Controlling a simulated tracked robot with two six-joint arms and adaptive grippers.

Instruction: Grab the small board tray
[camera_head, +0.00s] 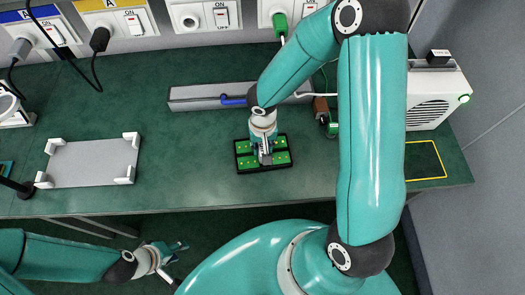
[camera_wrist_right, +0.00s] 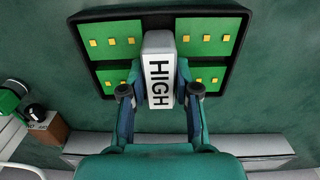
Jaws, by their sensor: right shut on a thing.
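The small board tray (camera_head: 240,169) is black and holds several green boards with yellow squares. It is at the middle of the green bench in the head view. The tray (camera_wrist_right: 105,57) also fills the top of the right wrist view. A white block marked HIGH (camera_wrist_right: 158,70) stands up from its middle. My right gripper (camera_head: 264,152) is over the tray, and its fingers (camera_wrist_right: 160,95) are shut on this block from both sides. I cannot tell whether the tray rests on the bench or is just above it. My left gripper (camera_head: 172,262) is open and empty, in front of the bench.
A grey tray with white corners (camera_head: 95,163) lies on the bench at left. A long grey bar (camera_head: 205,97) lies behind the board tray. A white box (camera_head: 435,95) stands at right, near a yellow outlined area (camera_head: 424,160). The bench between the two trays is clear.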

